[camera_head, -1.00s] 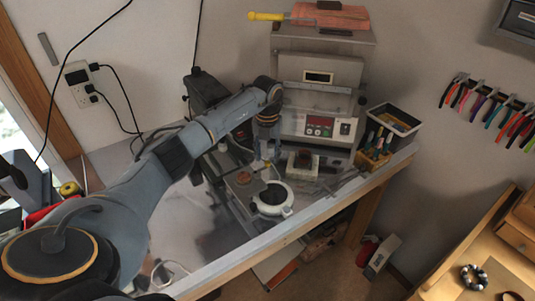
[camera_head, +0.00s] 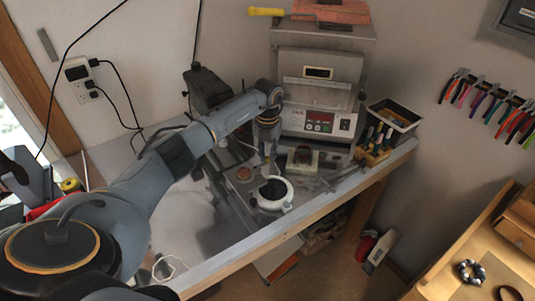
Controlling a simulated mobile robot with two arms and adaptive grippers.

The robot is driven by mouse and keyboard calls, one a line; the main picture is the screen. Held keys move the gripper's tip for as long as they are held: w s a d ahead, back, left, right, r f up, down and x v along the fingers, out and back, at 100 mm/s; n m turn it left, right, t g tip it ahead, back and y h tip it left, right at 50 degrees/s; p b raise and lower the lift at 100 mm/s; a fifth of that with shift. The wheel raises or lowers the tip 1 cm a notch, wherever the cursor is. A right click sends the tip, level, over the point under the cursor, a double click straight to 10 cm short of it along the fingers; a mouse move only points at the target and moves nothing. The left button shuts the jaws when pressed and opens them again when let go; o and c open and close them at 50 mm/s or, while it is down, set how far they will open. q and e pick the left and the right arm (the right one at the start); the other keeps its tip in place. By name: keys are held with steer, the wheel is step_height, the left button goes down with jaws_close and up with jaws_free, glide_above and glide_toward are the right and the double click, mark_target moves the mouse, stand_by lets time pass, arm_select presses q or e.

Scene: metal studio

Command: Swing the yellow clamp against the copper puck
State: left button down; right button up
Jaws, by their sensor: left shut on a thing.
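My left gripper (camera_head: 267,152) points down over the small metal fixture on the bench, at the end of my arm from the left. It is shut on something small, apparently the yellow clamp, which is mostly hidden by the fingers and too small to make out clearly. The copper puck (camera_head: 244,174) lies flat on the fixture, just left of and below the fingertips. I cannot tell whether the clamp touches it. My right gripper is not in view.
A white ring-shaped dish (camera_head: 272,193) sits close in front of the gripper. A dark block on a light base (camera_head: 303,159) stands to the right. The furnace box (camera_head: 318,95) rises behind. A tool bin (camera_head: 394,115) stands at the bench's right end.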

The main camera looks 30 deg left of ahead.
arm_select(q)
steer(key=m+b, duration=0.2)
steer(key=shift+s+d+f+m, duration=0.2)
steer(key=shift+d+m, duration=0.1)
steer(key=shift+d, duration=0.1)
steer(key=m+b, duration=0.1)
steer(key=s+d+m+b, duration=0.1)
steer(key=m, duration=0.1)
steer(key=shift+m, duration=0.3)
steer(key=shift+s+d+r+m+b, duration=0.15)
steer(key=shift+s+m+b, duration=0.25)
steer(key=shift+m, duration=0.45)
steer(key=shift+s+d+m+b, duration=0.15)
steer(key=shift+s+m+b, duration=0.1)
steer(key=shift+m+b, duration=0.5)
steer(key=shift+s+d+r+m+b, duration=0.15)
steer(key=shift+s+m+b, duration=0.15)
steer(key=shift+m, duration=0.7)
steer(key=shift+f, duration=0.1)
steer(key=c, duration=1.3)
jaws_free()
steer(key=shift+o, duration=0.2)
step_height(320, 180, up, 12)
